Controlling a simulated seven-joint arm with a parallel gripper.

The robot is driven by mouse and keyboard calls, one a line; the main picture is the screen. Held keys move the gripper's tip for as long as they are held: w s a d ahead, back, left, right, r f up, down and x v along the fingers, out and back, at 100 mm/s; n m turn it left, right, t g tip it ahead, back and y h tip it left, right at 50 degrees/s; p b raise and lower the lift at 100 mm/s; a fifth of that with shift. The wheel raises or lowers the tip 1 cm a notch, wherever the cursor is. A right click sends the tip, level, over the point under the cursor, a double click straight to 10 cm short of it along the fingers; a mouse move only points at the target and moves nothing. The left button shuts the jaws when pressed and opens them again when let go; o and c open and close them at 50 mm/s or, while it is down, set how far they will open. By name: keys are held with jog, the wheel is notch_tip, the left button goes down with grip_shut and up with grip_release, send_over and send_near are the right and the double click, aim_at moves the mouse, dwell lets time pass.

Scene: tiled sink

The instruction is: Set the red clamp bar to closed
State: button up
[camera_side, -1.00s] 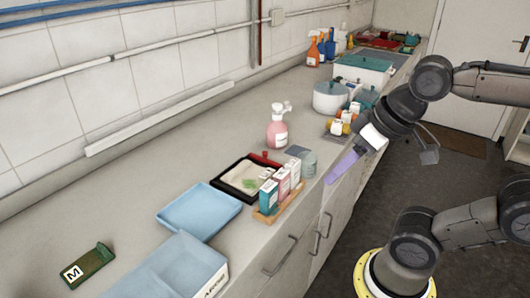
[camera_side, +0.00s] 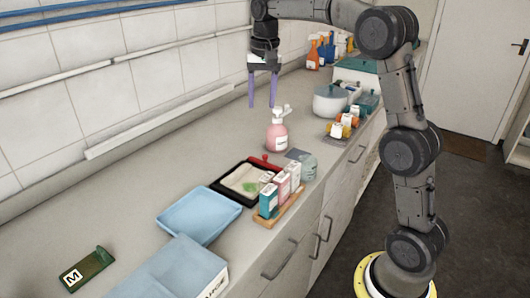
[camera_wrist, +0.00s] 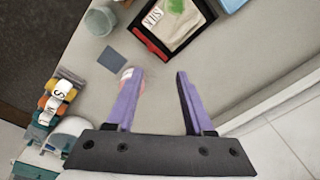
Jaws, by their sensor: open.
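The red clamp bar (camera_side: 265,161) lies along the far short edge of a black-framed tray (camera_side: 217,187) on the counter. The tray holds a pale sheet (camera_side: 241,178) with a green patch. I cannot tell how far the bar is raised. In the wrist view the red bar (camera_wrist: 150,42) runs along the tray edge nearest my gripper. My gripper (camera_side: 262,104) points down, open and empty, high above the counter behind the pink pump bottle. In the wrist view its purple fingers (camera_wrist: 158,74) are apart, with the bar beyond their tips.
The pink pump bottle (camera_side: 277,137) stands between my gripper and the tray; the left finger partly hides it in the wrist view. A rack of small boxes (camera_side: 280,195), a grey square (camera_side: 297,154) and a glass jar (camera_side: 308,167) sit beside the tray. A blue tray (camera_side: 199,214) lies nearer.

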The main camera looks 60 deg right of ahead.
jog(key=g, duration=0.1)
send_near(265, 155)
jog(key=shift+m, duration=0.3)
notch_tip(265, 155, down, 9)
jog(key=shift+r, duration=0.15)
grip_shut()
dwell(1.3)
